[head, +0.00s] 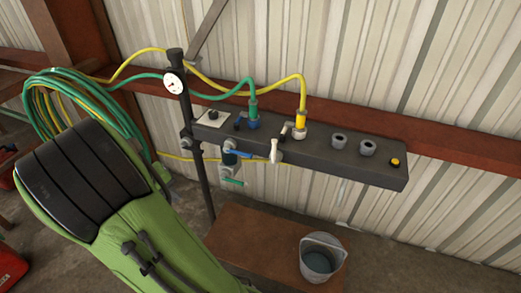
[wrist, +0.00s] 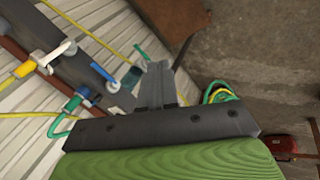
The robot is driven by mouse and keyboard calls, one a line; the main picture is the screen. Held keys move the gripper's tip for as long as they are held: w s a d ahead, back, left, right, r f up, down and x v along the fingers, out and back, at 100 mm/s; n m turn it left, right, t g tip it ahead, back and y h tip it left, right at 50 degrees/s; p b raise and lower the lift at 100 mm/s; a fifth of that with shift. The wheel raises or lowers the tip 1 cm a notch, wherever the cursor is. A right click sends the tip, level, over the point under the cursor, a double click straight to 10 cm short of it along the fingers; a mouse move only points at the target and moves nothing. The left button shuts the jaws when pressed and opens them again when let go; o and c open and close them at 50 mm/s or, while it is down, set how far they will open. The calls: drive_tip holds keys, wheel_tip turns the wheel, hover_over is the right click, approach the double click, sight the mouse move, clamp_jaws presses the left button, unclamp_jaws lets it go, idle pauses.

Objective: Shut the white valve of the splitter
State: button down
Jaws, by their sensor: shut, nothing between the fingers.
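The splitter (head: 320,158) is a long dark bar fixed along the wall. Its white valve (head: 299,133) sits under the yellow hose end; a pale lever (head: 274,150) hangs down before the bar's front face. In the wrist view the white valve (wrist: 38,57) is at upper left, with a pale rounded lever end (wrist: 66,48). Left of it in the head view is the blue valve (head: 253,124) under the green hose. My gripper (wrist: 160,68) is shut and empty, apart from both valves and to their right in the wrist view. It cannot be made out in the head view.
A round gauge (head: 173,84) on a dark post and coiled hoses (head: 62,95) stand left of the bar. A blue lever (head: 238,153) sticks out in front. Below are a brown bench (head: 245,240) and a metal bucket (head: 321,262). Space before the bar's right half looks free.

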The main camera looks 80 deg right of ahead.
sight(274, 152)
drive_tip(key=s+d+f+g+h, duration=0.2)
drive_tip(key=d+g+h, duration=0.1)
drive_tip(key=d, duration=0.3)
drive_tip(key=s+d+f+g+h, duration=0.1)
drive_tip(key=s+d+g+h, duration=0.1)
drive_tip(key=d, duration=0.5)
drive_tip(key=s+d+f+g+h+b, duration=0.1)
drive_tip(key=d+f+g+h, duration=0.1)
drive_tip(key=d+g+h, duration=0.2)
drive_tip(key=shift+s+d+f+g, duration=0.3)
drive_tip(key=shift+s+d, duration=0.1)
drive_tip(key=shift+d, duration=0.8)
drive_tip(key=s+a+x, duration=0.1)
drive_tip(key=s+x, duration=0.1)
drive_tip(key=x, duration=1.1)
drive_tip(key=shift+a+b, duration=0.3)
drive_tip(key=shift+a, duration=0.1)
drive_tip(key=shift+w+m, duration=0.1)
drive_tip(key=shift+m, duration=0.3)
